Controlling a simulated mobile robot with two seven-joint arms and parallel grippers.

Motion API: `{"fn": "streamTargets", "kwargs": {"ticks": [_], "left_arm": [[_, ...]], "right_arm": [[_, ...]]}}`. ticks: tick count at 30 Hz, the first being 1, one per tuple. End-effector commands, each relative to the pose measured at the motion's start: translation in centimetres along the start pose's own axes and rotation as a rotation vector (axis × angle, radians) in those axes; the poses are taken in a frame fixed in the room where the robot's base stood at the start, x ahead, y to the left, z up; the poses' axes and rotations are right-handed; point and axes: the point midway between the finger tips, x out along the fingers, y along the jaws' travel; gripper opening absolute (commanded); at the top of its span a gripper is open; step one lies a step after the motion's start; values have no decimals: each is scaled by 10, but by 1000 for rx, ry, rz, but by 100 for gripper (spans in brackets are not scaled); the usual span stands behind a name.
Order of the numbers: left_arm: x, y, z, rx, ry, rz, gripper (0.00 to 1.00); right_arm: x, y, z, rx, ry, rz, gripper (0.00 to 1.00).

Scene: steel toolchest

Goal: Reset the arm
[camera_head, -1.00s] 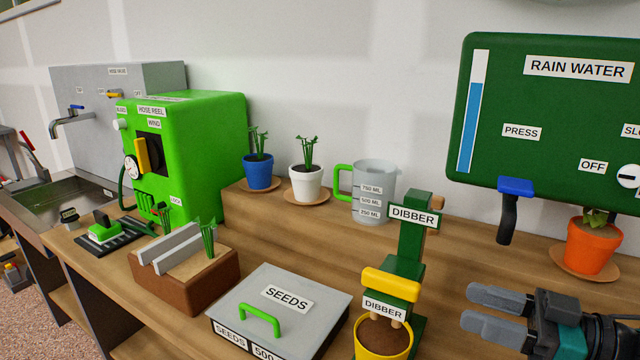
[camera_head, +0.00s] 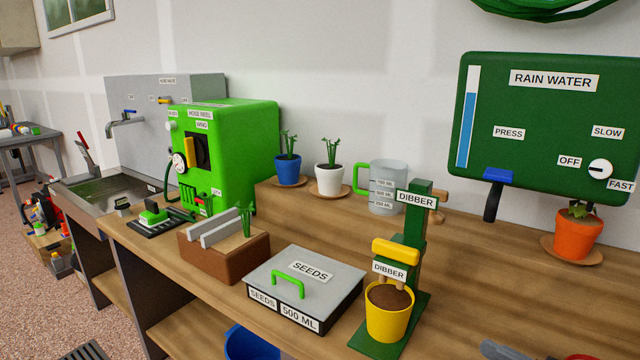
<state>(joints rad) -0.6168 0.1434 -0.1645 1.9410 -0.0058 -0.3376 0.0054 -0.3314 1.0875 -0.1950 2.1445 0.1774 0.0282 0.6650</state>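My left gripper is not in view.
The wooden bench (camera_head: 480,275) carries a seeds box (camera_head: 330,268), the dibber stand (camera_head: 420,225) with a yellow pot (camera_head: 389,318), a measuring jug (camera_head: 388,187) and a green hose reel (camera_head: 240,150). An orange pot (camera_head: 577,238) stands below the rain water panel (camera_head: 545,125).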

Motion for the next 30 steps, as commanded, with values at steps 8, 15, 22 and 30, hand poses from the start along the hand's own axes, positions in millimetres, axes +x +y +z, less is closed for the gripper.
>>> {"fn": "streamTargets", "kwargs": {"ticks": [8,15,22,30], "left_arm": [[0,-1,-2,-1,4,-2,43],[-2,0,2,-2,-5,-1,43],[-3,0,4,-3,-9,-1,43],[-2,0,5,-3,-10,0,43]], "right_arm": [[-10,-23,71,59,-317,294,49],[-45,-58,119,140,-656,410,49],[-75,-91,140,216,-882,417,49],[-106,-128,151,302,-1083,376,49]]}}
